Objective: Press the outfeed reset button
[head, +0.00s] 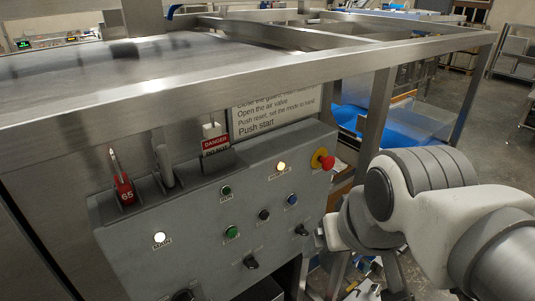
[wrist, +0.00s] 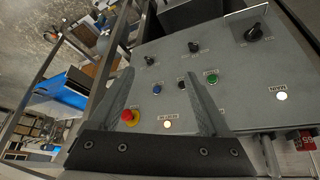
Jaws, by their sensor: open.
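The grey control panel (head: 200,255) carries several small buttons; their labels are too small to read, so I cannot tell which is the outfeed reset. A blue button (head: 292,200) sits toward the right, a black one (head: 263,215) left of it, then a green one (head: 231,232). A darker green one (head: 226,190) is higher up. In the wrist view the blue button (wrist: 157,89) and black button (wrist: 182,84) show between the fingers of my open, empty gripper (wrist: 162,76). The green button (wrist: 212,78) lies right of them. In the head view my arm's end is at the panel's right edge.
A red mushroom button (head: 325,160) on a yellow base and a lit lamp (head: 281,166) are near the blue button. Black knobs (head: 250,262) line the lower panel. A metal frame rail (head: 250,75) runs above the panel.

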